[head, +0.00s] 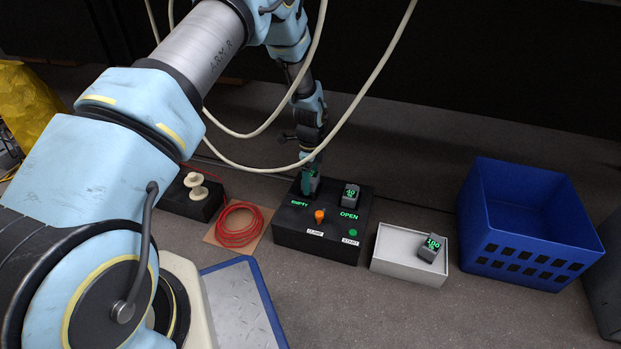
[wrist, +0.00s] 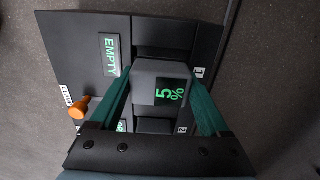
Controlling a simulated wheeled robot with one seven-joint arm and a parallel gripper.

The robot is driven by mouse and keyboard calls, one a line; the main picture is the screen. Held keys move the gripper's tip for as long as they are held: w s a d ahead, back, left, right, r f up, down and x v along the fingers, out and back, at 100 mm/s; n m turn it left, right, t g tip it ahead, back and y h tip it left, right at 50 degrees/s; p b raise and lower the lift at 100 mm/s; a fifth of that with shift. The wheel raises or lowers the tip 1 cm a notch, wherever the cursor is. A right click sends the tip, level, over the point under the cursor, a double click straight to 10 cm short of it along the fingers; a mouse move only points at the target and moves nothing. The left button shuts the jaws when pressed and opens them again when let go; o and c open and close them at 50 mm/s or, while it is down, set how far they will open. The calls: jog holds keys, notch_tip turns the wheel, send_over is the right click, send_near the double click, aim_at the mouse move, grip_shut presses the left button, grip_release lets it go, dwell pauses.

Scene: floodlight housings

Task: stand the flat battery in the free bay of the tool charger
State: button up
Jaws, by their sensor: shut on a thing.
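My gripper (head: 309,181) is shut on a dark grey battery (wrist: 160,88) whose face reads 5% in the wrist view. Its green fingers (wrist: 160,82) press on two opposite sides of it. The battery is over the left bay of the black tool charger (head: 290,238), the bay beside the EMPTY display (wrist: 112,57) and near the mark 1. I cannot tell whether its lower end is inside the bay. A second battery (head: 351,194) stands in the right bay, behind the OPEN display (head: 349,215); its reading is too small to be sure of.
An orange clamp knob (head: 319,216) and a green START button (head: 352,233) are on the charger. A white tray (head: 396,264) holds a battery reading 100 (head: 432,248). A blue crate (head: 525,245) stands right. A red cable coil (head: 238,224) and black box with a spool (head: 197,190) are left.

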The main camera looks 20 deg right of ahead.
jog(key=shift+f+b, duration=0.4)
jog(key=shift+f, duration=0.4)
dwell(0.5)
jog(key=o, duration=1.6)
jog(key=shift+c, duration=0.2)
jog(key=shift+r, duration=0.1)
jog(key=shift+r+p, duration=3.1)
jog(key=shift+r, duration=0.35)
jog(key=shift+s, duration=0.1)
